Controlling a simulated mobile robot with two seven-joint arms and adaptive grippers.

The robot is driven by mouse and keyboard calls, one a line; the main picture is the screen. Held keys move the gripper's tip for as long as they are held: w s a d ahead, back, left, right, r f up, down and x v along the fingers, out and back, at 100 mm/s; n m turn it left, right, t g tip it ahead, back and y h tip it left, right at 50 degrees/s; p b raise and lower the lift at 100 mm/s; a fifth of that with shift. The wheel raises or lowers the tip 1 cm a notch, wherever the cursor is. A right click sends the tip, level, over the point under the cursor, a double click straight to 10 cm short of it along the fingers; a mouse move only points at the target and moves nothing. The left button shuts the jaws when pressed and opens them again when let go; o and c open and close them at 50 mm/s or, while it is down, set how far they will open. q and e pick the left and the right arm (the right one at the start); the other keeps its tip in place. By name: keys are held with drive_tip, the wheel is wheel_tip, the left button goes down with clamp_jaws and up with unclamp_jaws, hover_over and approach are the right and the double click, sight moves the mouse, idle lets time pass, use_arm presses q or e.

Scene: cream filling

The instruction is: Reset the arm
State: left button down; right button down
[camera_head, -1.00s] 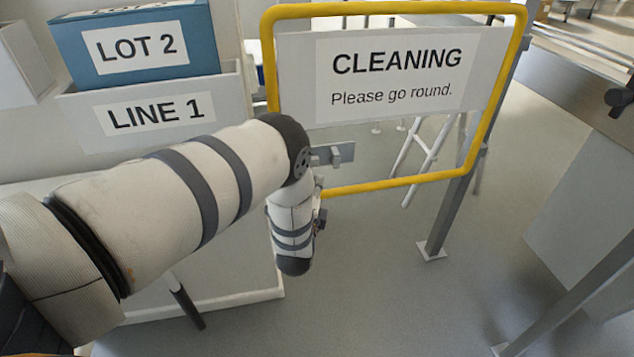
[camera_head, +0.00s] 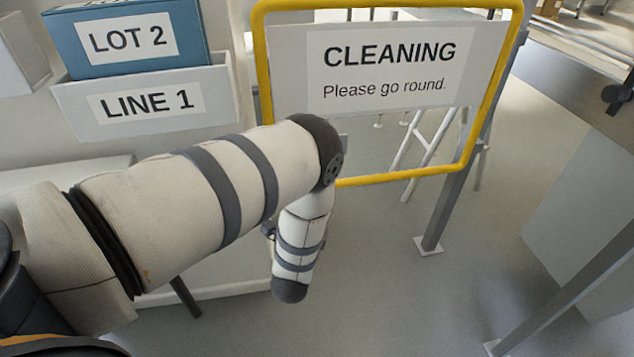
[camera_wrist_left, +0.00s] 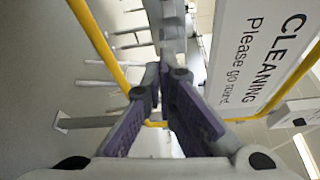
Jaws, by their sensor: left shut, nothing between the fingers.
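My left arm (camera_head: 200,190) comes in from the left in the head view. It bends at a dark joint (camera_head: 328,150), and a banded link (camera_head: 298,245) hangs down below the bend. My left gripper is not clearly visible in that view. In the left wrist view, my left gripper (camera_wrist_left: 160,90) shows its purple-padded fingers. It is shut, with nothing held. The yellow-framed barrier and its sign show beyond the fingers. My right gripper is in neither view.
A white CLEANING sign (camera_head: 390,65) hangs in a yellow frame (camera_head: 400,175), just behind my arm. A grey post (camera_head: 445,210) supports it. A blue LOT 2 box (camera_head: 128,38) sits in a LINE 1 bin (camera_head: 145,100) at left. Floor (camera_head: 400,300) at lower middle is clear.

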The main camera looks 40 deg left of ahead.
use_arm(q)
drive_tip(key=shift+v, duration=0.9)
drive_tip(key=shift+f, duration=0.1)
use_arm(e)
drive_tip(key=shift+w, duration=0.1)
use_arm(q)
drive_tip(key=s+d+f+n+g+h+p, duration=0.1)
drive_tip(key=s+d+f+n+g+h, duration=0.35)
drive_tip(key=s+f+n+g, duration=0.6)
drive_tip(key=s+d+r+n+g+h, duration=0.1)
drive_tip(key=s+d+g, duration=0.1)
drive_tip(key=s, duration=0.8)
drive_tip(key=s+d+r+n+g+h+p, duration=0.1)
drive_tip(key=s+d+g, duration=0.1)
drive_tip(key=s, duration=0.8)
drive_tip(key=s+d+r+n+g+h, duration=0.2)
drive_tip(key=s+d+g, duration=0.1)
drive_tip(key=s, duration=0.6)
drive_tip(key=shift+s+d, duration=0.4)
drive_tip(key=shift+d, duration=0.1)
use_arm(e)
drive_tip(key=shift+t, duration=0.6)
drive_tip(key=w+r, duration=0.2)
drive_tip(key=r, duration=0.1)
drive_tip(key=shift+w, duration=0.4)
